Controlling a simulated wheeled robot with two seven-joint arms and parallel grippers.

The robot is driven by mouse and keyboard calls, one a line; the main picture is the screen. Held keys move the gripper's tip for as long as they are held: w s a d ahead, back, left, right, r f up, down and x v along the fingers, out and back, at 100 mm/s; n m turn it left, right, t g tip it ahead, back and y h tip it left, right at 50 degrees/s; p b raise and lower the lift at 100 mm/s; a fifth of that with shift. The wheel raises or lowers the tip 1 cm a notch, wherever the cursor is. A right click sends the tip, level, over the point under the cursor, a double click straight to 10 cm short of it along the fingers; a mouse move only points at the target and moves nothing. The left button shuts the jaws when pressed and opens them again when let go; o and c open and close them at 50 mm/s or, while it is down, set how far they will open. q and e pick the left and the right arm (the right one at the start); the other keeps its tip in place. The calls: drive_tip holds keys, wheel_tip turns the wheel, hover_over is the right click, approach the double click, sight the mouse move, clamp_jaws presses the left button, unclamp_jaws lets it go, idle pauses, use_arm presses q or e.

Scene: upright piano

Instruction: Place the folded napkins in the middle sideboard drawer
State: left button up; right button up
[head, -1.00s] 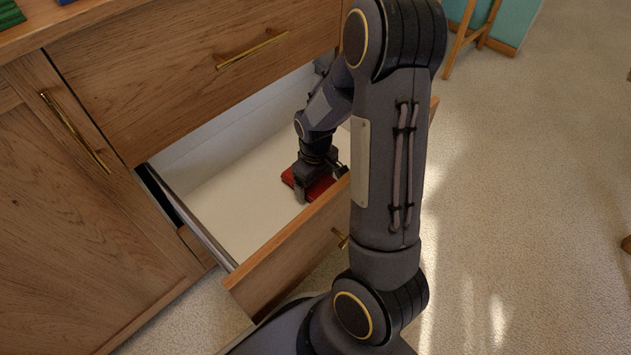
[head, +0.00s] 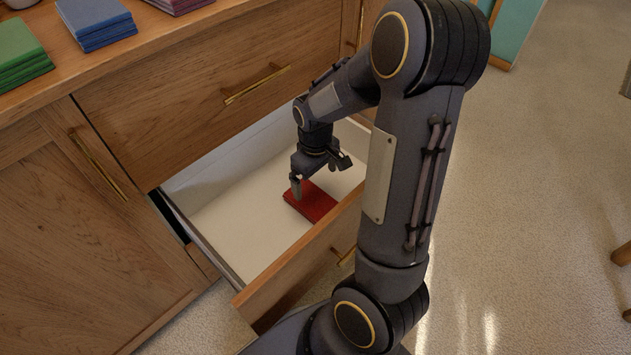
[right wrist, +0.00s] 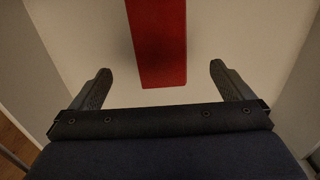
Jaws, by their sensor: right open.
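A red folded napkin (head: 311,203) lies flat on the white floor of the open middle drawer (head: 235,222). It also shows in the right wrist view (right wrist: 158,45), lying ahead of the fingers. My right gripper (head: 318,180) is inside the drawer, open and empty, just above and beside the napkin's far edge; in the right wrist view its two fingers (right wrist: 159,85) stand wide apart. On the sideboard top are a green napkin stack (head: 22,62), a blue napkin stack (head: 95,22) and a purple one (head: 178,4), cut by the picture edge. My left gripper does not show.
The closed upper drawer (head: 205,95) sits above the open one, with a brass handle. A cupboard door (head: 85,230) is at left. My right arm crosses over the open drawer's front. Carpet (head: 530,170) to the right is mostly clear.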

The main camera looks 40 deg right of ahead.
drive_tip(key=s+a+r+m+t+y, duration=0.1)
drive_tip(key=s+a+r+t, duration=0.1)
drive_tip(key=s+a+r, duration=0.2)
drive_tip(key=s+a+r+m+t+y, duration=0.1)
drive_tip(key=s+a+r, duration=0.4)
drive_tip(key=r, duration=0.1)
drive_tip(key=s+a+r+t+y, duration=0.1)
drive_tip(key=s+a+r+t, duration=0.1)
drive_tip(key=s+a+r, duration=0.2)
drive_tip(key=shift+s+a+r+m+t+y, duration=0.15)
drive_tip(key=shift+s+a+r+m+y, duration=0.1)
drive_tip(key=shift+a, duration=0.15)
drive_tip(key=shift+s+a+r+m+t+y, duration=0.15)
drive_tip(key=shift+a+r, duration=0.1)
drive_tip(key=shift+a, duration=0.1)
